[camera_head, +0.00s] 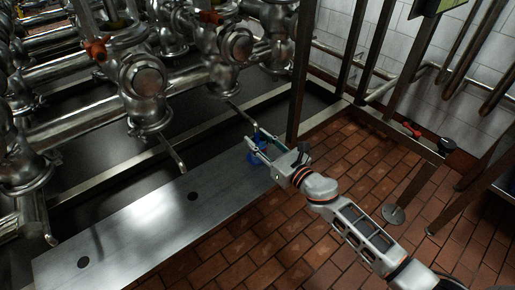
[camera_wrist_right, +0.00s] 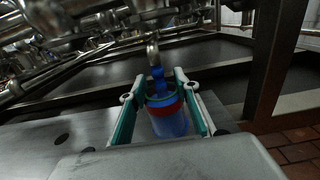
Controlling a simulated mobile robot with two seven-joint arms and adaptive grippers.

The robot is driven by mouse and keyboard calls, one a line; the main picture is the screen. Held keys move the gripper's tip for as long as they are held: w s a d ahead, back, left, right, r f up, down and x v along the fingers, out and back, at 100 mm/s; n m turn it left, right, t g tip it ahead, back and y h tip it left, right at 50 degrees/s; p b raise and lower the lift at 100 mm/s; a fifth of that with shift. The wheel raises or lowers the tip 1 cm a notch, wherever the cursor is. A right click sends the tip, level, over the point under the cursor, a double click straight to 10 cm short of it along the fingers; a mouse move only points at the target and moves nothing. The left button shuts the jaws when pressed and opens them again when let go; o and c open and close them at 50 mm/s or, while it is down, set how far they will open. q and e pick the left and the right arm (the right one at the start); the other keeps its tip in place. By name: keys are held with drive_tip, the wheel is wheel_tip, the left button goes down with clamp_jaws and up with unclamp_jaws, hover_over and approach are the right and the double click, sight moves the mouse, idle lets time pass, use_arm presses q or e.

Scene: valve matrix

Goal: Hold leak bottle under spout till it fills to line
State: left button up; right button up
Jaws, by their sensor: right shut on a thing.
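The leak bottle (camera_wrist_right: 170,124) is blue, with a red band and a green ring near its top, and stands about upright in the right wrist view. My right gripper (camera_head: 258,142) is shut on it, one finger on each side. In the head view the bottle (camera_head: 254,157) shows only as a small blue patch between the fingers. A metal spout (camera_wrist_right: 153,52) ends just above the bottle. A narrow blue piece joins spout end and bottle in the picture; whether it is liquid or the bottle's neck I cannot tell. The fill level is unclear. My left gripper is out of view.
A long steel ledge (camera_head: 140,235) with dark round holes runs below the spouts. Another spout (camera_head: 173,155) points down over its edge. Steel valves and pipes (camera_head: 145,85) fill the upper left. A brown post (camera_head: 301,75) stands close to my right gripper.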

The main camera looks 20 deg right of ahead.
drive_tip(key=v, duration=0.7)
drive_tip(key=shift+s+d, duration=0.1)
drive_tip(key=shift+s, duration=0.05)
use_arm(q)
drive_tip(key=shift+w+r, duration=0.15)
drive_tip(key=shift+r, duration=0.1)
use_arm(e)
drive_tip(key=shift+s+d+r, duration=0.1)
drive_tip(key=shift+s+d, duration=0.1)
drive_tip(key=shift+s, duration=0.4)
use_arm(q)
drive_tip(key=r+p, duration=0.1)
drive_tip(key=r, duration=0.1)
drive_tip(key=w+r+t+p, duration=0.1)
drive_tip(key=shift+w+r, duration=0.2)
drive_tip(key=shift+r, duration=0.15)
use_arm(e)
drive_tip(key=s+r, duration=0.1)
drive_tip(key=s+d+r, duration=0.1)
drive_tip(key=s, duration=0.1)
drive_tip(key=s+r, duration=0.1)
drive_tip(key=shift+s+d, duration=0.3)
drive_tip(key=shift+d, duration=0.05)
